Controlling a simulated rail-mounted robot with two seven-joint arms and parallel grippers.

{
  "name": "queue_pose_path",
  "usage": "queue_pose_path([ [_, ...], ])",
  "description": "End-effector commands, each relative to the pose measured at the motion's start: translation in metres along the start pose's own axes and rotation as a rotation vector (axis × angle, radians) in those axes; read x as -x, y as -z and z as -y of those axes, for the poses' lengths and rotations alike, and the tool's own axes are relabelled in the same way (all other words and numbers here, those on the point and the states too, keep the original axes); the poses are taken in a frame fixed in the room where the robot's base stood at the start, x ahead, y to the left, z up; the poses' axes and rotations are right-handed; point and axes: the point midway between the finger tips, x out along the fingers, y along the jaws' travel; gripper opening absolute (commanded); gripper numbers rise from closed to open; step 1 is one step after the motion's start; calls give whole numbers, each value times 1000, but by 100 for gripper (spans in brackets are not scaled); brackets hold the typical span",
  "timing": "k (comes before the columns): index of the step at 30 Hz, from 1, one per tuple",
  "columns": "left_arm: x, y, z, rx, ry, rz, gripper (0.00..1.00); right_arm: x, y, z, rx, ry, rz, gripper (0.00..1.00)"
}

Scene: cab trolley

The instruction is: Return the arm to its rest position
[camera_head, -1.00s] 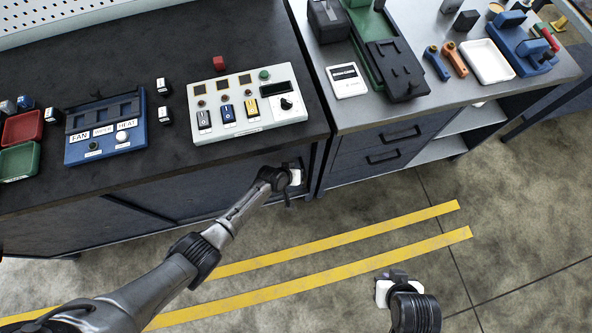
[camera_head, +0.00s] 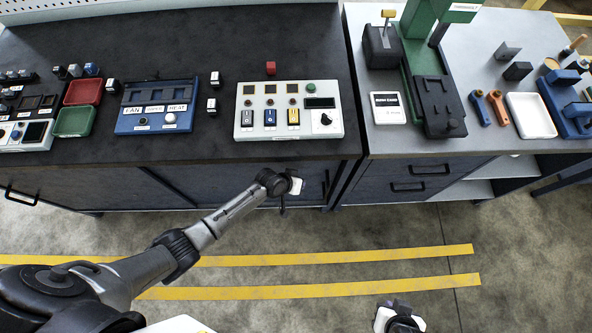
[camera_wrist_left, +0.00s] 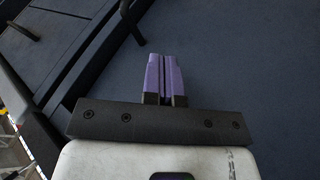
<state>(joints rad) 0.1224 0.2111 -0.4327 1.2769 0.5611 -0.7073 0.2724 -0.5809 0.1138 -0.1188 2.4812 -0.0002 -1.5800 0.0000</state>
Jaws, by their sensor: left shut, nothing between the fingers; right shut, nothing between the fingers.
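My left arm comes in from the left in the head view and ends at my left gripper (camera_head: 296,186), in front of the dark cabinet front below the bench top. In the left wrist view its two purple fingers (camera_wrist_left: 162,57) lie together with nothing between them, facing a dark blue panel. My right gripper (camera_head: 398,317) shows at the bottom edge of the head view, over the floor. It is shut and empty, and its arm is mostly out of the picture.
The black bench (camera_head: 200,50) carries a blue FAN/HEAT panel (camera_head: 140,123), a white switch panel (camera_head: 290,130), and red and green trays (camera_head: 75,121). The grey bench (camera_head: 400,142) holds a green press (camera_head: 424,60) and a white tray (camera_head: 531,116). The floor (camera_head: 400,222) has two yellow stripes.

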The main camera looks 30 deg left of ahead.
Motion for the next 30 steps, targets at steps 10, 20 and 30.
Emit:
queue_pose_path([
  [10, 21, -1, 0, 1, 0, 1, 0, 6, 2, -2, 6, -3, 1, 0],
  [20, 72, -45, -28, -130, 23, 66, 0, 6, 2, -3, 12, -8, 1, 0],
  [30, 212, -99, -30, -294, 215, 155, 0, 6, 2, -1, 6, -3, 1, 0],
])
